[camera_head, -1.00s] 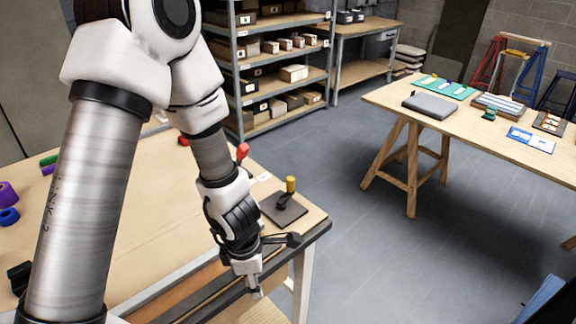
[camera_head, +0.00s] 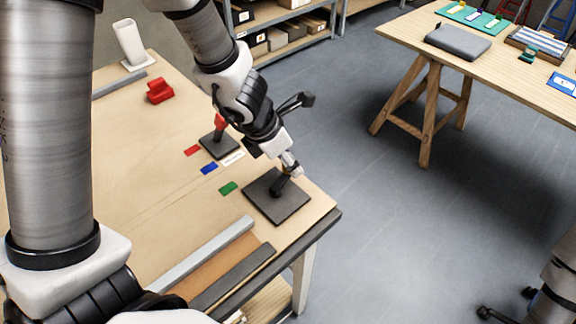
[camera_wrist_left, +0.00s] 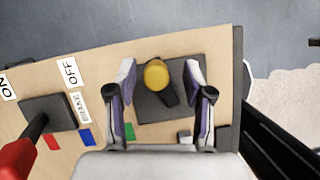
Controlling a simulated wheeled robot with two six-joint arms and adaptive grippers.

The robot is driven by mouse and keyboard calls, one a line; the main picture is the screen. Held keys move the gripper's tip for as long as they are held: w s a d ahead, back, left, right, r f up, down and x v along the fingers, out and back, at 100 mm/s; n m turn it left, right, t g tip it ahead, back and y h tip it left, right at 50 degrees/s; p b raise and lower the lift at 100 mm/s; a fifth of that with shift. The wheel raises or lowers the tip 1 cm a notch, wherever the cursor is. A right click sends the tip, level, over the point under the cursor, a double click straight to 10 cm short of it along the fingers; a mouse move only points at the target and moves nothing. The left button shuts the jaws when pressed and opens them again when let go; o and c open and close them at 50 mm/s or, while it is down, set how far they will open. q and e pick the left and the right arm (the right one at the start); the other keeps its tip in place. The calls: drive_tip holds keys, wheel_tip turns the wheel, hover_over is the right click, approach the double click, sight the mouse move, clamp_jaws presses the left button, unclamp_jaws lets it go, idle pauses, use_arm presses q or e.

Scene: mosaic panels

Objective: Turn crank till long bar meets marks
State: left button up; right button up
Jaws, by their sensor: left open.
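The crank has a dark square base plate (camera_head: 262,205) near the table's front right corner. In the left wrist view its yellow knob (camera_wrist_left: 157,74) stands on a black arm over the plate (camera_wrist_left: 150,110). My left gripper (camera_head: 289,168) is directly above the crank and hides the knob in the head view. In the wrist view its open fingers (camera_wrist_left: 160,68) stand on either side of the knob, with gaps. Red (camera_head: 193,150), blue (camera_head: 209,168) and green (camera_head: 228,188) marks lie left of the crank. I cannot tell which piece is the long bar. My right gripper is not in view.
A red-handled lever (camera_head: 219,121) on a small dark plate stands behind the crank, by ON and OFF labels. Grey (camera_head: 215,253) and dark (camera_head: 235,279) strips lie along the front edge. A red block (camera_head: 160,90) sits farther back.

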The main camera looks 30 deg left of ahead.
use_arm(q)
drive_tip(key=shift+w+a+f, duration=0.3)
drive_tip(key=shift+w+f, duration=0.2)
drive_tip(key=shift+f, duration=0.05)
drive_tip(key=shift+r, duration=0.1)
drive_tip(key=shift+s+d+r, duration=0.1)
drive_tip(key=shift+s+d, duration=0.1)
drive_tip(key=shift+s, duration=0.05)
drive_tip(key=shift+c, duration=1.4)
drive_tip(key=shift+s+d+r, duration=0.1)
drive_tip(key=c, duration=0.5)
clamp_jaws()
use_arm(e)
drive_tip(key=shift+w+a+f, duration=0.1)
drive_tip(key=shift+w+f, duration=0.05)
use_arm(q)
drive_tip(key=shift+m+p, duration=0.3)
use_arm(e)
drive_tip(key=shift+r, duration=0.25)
